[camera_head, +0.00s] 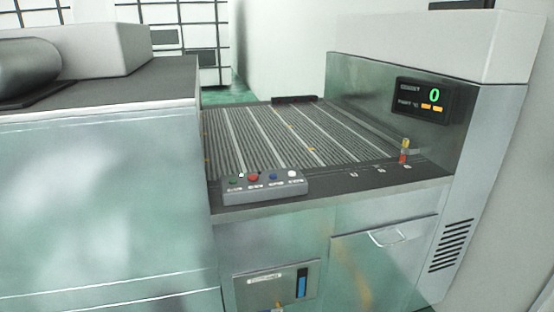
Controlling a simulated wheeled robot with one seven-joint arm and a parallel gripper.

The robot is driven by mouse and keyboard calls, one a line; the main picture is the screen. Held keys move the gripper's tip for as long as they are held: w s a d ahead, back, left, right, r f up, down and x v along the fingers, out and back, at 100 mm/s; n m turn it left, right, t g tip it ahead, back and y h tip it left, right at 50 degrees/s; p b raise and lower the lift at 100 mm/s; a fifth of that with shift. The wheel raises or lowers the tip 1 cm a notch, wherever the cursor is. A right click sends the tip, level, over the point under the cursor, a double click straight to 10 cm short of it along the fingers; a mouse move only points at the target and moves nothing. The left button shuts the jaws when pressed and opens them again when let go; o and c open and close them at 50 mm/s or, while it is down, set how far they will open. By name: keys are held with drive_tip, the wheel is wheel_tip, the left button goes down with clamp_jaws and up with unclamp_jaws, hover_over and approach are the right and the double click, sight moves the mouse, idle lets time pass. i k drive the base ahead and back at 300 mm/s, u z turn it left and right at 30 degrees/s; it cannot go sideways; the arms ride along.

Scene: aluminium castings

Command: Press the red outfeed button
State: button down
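A grey button box (265,189) sits on the front edge of the dark ribbed outfeed bed, left of its middle. Its sloped face carries a green button (233,180), a red button (253,177), a blue button (273,177) and a white button (292,174), from left to right. Small labels lie below the buttons and are too small to read. The red button stands clear, with nothing touching it. My gripper is not in the picture.
The ribbed bed (285,135) is bare. A machine housing on its right has a display (422,100) showing a green 0. A small red and yellow post (404,151) stands at the bed's right. A metal-fronted counter (100,210) fills the left.

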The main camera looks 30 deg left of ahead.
sight(253, 178)
drive_tip(key=i, duration=1)
drive_tip(key=u, duration=4.3)
